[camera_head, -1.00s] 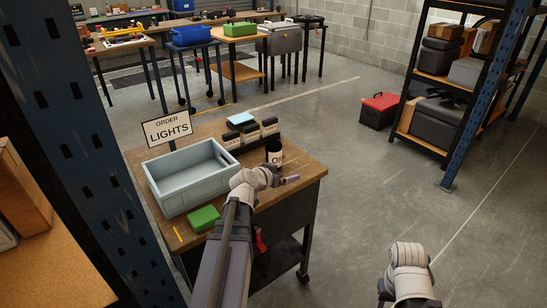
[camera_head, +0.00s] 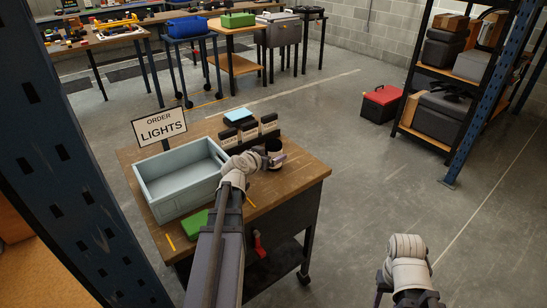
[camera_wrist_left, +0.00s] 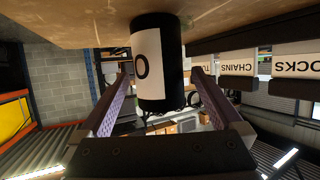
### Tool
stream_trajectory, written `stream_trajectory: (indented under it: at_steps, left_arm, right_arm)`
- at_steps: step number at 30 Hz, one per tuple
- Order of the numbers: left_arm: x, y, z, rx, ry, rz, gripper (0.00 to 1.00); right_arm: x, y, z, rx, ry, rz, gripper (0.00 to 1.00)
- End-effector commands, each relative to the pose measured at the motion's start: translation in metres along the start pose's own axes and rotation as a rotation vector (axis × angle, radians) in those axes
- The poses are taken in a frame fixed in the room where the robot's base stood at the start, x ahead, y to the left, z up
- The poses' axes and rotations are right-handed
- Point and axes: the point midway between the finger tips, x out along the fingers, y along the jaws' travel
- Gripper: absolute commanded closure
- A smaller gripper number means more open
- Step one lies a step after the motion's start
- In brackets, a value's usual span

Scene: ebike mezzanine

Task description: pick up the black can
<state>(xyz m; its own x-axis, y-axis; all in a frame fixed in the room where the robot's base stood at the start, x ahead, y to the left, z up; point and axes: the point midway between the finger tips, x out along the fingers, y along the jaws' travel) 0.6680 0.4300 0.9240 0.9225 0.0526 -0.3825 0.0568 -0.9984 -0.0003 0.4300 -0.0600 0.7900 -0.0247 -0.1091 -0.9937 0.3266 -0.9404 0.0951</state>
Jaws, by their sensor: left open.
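The black can (camera_head: 275,147) with a white label stands upright on the wooden workbench (camera_head: 290,181), near its right rear edge. My left gripper (camera_head: 277,158) is open at the can's near side, low over the bench. In the left wrist view the picture is upside down, and the can (camera_wrist_left: 158,65) shows between the two purple-grey fingers of my left gripper (camera_wrist_left: 160,98). Gaps show on both sides, so the fingers look apart from it. Only part of my right arm shows at the lower right of the head view; its fingertips are not visible.
Black boxes (camera_head: 248,131) with white labels stand just left of the can. A pale blue-grey bin (camera_head: 180,188), a green box (camera_head: 194,224) and an ORDER LIGHTS sign (camera_head: 160,127) are farther left. A blue rack post (camera_head: 62,160) rises at left.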

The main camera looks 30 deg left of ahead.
Motion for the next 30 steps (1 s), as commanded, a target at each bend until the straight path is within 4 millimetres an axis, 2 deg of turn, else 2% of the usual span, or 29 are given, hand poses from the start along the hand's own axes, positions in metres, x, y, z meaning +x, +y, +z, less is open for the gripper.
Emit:
stream_trajectory:
  at_steps: [8,17,24,30]
  left_arm:
    - [0.013,0.0,0.0,0.0,0.0,0.002,0.0]
    - [0.054,0.0,-0.001,0.001,0.0,0.002,0.0]
    - [0.055,0.001,-0.002,0.0,-0.001,0.001,0.0]
    - [0.055,0.001,-0.002,0.0,-0.001,0.001,0.21]
  right_arm:
    - [0.005,-0.001,0.0,0.0,0.0,0.0,0.5]
    - [0.02,-0.002,-0.001,0.0,0.0,0.0,0.5]
    - [0.019,-0.002,-0.001,0.0,0.0,0.0,0.5]
    - [0.019,-0.002,-0.001,0.0,0.0,0.0,0.5]
